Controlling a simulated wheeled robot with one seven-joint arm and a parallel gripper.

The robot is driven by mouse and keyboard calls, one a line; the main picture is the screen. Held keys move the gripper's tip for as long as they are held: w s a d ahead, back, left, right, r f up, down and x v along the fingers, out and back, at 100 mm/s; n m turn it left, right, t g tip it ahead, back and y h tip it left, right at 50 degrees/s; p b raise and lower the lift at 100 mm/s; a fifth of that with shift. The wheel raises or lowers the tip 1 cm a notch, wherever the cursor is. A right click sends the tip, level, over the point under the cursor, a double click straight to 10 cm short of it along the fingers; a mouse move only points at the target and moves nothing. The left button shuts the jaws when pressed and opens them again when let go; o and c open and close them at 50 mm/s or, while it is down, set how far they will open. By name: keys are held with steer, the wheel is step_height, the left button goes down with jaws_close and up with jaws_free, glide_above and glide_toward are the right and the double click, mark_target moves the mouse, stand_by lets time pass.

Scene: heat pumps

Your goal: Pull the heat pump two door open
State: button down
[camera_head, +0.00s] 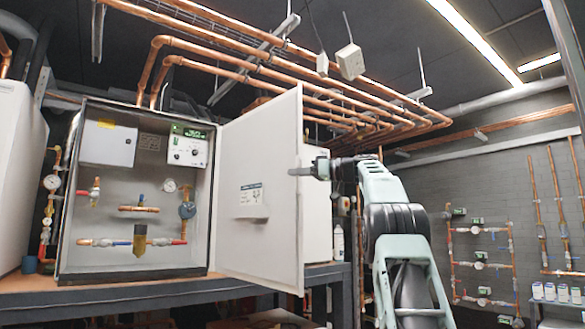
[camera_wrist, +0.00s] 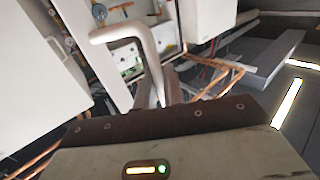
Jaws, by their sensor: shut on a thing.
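The heat pump cabinet (camera_head: 140,190) stands open on a bench at the left of the head view, with its inside exposed. Its white door (camera_head: 258,185) is swung out to the right on the cabinet's right side. My gripper (camera_head: 318,168) is at the door's free edge, at about mid height, shut on the door handle. In the wrist view the pale curved handle (camera_wrist: 122,32) runs down to my gripper's fingers (camera_wrist: 168,88). The exact contact is partly hidden by the gripper body.
A dark bench (camera_head: 160,292) carries the cabinet. Another white unit (camera_head: 15,170) stands at the far left, and one stands behind the door. Copper pipes (camera_head: 300,85) run overhead. Gauges and pipework (camera_head: 482,262) line the right wall.

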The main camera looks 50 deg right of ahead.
steer(key=shift+d+f, duration=0.3)
steer(key=shift+f, duration=0.25)
steer(key=c, duration=1.8)
jaws_free()
steer(key=shift+s+r, duration=0.15)
steer(key=shift+r, duration=0.1)
steer(key=b+v, duration=0.1)
steer(key=v, duration=1.6)
steer(key=shift+s, duration=0.15)
